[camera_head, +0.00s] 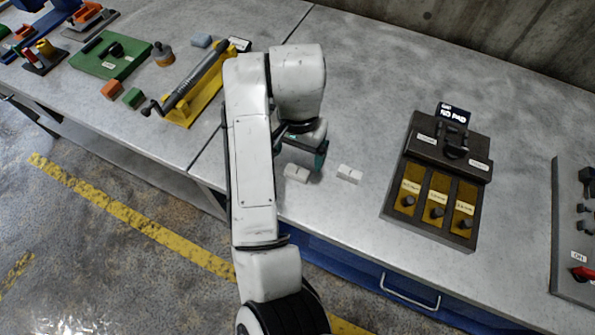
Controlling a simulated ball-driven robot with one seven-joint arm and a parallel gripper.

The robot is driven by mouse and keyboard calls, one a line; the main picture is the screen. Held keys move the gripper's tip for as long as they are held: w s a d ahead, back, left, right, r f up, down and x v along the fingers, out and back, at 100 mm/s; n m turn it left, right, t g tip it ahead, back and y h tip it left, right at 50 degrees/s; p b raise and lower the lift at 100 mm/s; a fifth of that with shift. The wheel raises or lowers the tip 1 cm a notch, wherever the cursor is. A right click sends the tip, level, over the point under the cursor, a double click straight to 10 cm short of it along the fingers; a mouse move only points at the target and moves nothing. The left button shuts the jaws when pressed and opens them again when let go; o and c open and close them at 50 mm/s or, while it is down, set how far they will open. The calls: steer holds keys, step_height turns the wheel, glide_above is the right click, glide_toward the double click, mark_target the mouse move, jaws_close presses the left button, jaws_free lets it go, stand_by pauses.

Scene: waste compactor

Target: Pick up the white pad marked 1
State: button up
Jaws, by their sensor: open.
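Two small white pads lie on the grey bench: a left pad (297,173) and a right pad (349,174). Their markings are too small to read, so I cannot tell which is marked 1. My gripper (303,155), with dark green fingers, is open and empty. It points down at the bench, just behind and above the left pad. The right pad is a short way to the right of my gripper. My arm hides part of the bench to the left of the pads.
A dark box with brass slots (437,187) and a "NO PAD" display (453,114) stands to the right. A yellow roller device (196,88), orange block (112,89) and green block (133,98) are at left. A grey control panel (575,240) is far right.

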mark_target(297, 170)
steer(key=shift+f+p, duration=0.6)
steer(key=shift+f, duration=2.65)
steer(key=shift+c, duration=0.4)
steer(key=c, duration=1.1)
